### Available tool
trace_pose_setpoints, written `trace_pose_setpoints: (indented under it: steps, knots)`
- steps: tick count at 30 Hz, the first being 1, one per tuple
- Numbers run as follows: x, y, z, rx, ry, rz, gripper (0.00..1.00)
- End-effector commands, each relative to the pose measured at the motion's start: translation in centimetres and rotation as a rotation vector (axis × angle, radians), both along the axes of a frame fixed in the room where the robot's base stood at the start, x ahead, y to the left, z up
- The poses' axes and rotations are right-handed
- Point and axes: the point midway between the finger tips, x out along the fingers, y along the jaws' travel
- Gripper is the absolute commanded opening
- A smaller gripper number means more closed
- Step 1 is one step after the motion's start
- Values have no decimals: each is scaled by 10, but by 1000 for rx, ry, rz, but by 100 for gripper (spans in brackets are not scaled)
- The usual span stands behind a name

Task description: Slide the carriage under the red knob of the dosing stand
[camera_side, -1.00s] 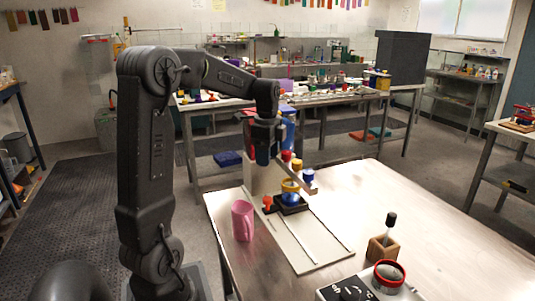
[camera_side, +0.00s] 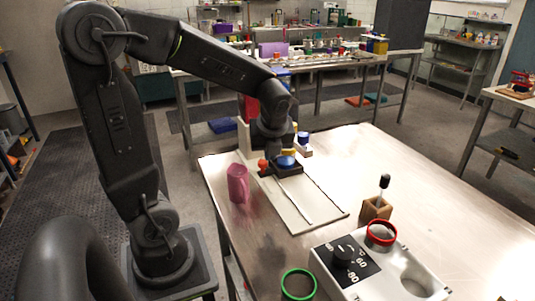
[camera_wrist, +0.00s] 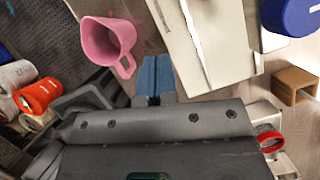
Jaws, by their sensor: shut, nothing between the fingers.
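The black carriage (camera_side: 288,170) sits at the far end of the pale track board (camera_side: 318,207) in the side view, with a blue cup (camera_side: 285,161) on it. An orange-red knob (camera_side: 263,165) shows at its left. The dosing stand's blue knob (camera_side: 303,138) shows at the right, and a yellow part (camera_side: 288,152) shows just above the cup.
A pink jug (camera_side: 238,183) stands left of the track; it is also near the fingers in the wrist view (camera_wrist: 103,40). A wooden holder (camera_side: 376,209) with a black-handled tool and a scale-like device (camera_side: 345,262) stand at right front. The table's right side is clear.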

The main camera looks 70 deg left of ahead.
Motion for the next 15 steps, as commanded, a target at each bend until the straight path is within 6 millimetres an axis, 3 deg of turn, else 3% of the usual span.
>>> trace_pose_setpoints:
  steps: [12, 15]
  knots:
    - [7, 30, -78, -5, 7, 9, 0]
    - [11, 43, -83, -4, -1, 13, 0]
